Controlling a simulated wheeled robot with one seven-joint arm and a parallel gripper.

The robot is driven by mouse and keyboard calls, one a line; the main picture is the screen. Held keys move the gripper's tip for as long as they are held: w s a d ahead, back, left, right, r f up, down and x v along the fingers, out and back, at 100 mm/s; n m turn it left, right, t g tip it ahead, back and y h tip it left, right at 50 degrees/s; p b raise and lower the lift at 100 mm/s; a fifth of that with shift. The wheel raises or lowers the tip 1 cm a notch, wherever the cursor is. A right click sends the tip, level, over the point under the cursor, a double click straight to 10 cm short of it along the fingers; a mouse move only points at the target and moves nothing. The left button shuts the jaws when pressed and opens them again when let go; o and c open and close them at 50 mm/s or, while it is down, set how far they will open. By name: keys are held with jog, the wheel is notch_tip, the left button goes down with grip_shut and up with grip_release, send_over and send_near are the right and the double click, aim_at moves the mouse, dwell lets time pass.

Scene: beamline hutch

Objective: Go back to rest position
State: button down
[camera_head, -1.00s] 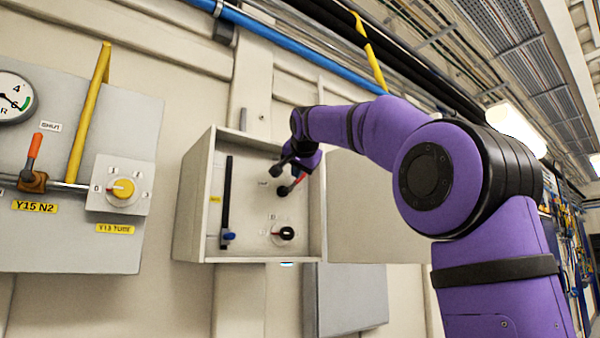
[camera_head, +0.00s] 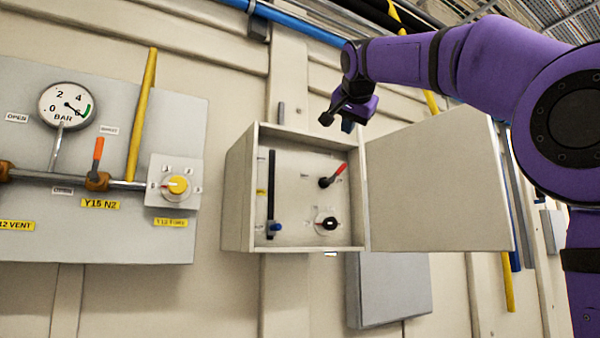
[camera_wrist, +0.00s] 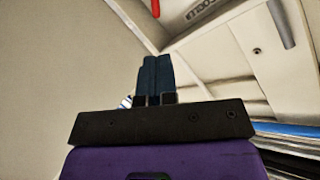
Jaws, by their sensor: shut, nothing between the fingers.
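My gripper (camera_head: 337,121) is raised in front of the top right part of the open wall box (camera_head: 236,200) in the head view, apart from the controls inside it. In the wrist view the two dark fingers of my gripper (camera_wrist: 154,75) lie together with nothing between them. The box door (camera_head: 435,190) stands open to the right.
A grey box (camera_head: 393,290) hangs below the door. Blue and black lines run along the top.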

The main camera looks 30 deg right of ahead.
jog(key=s+a+f+n+g+y, duration=0.2)
jog(key=s+a+f+n, duration=0.2)
jog(key=f, duration=1.3)
jog(key=s+a+f+n+g+y, duration=0.2)
jog(key=s+f, duration=0.9)
jog(key=f, duration=0.6)
jog(key=s+a+f+n+g+y, duration=0.2)
jog(key=s+a+f+n, duration=0.3)
jog(key=f, duration=1.2)
jog(key=s+a+g, duration=0.1)
jog(key=s, duration=0.2)
jog(key=shift+s+f+n, duration=0.15)
jog(key=shift+f+n, duration=0.15)
jog(key=shift+n, duration=0.1)
jog(key=c, duration=1.8)
grip_release()
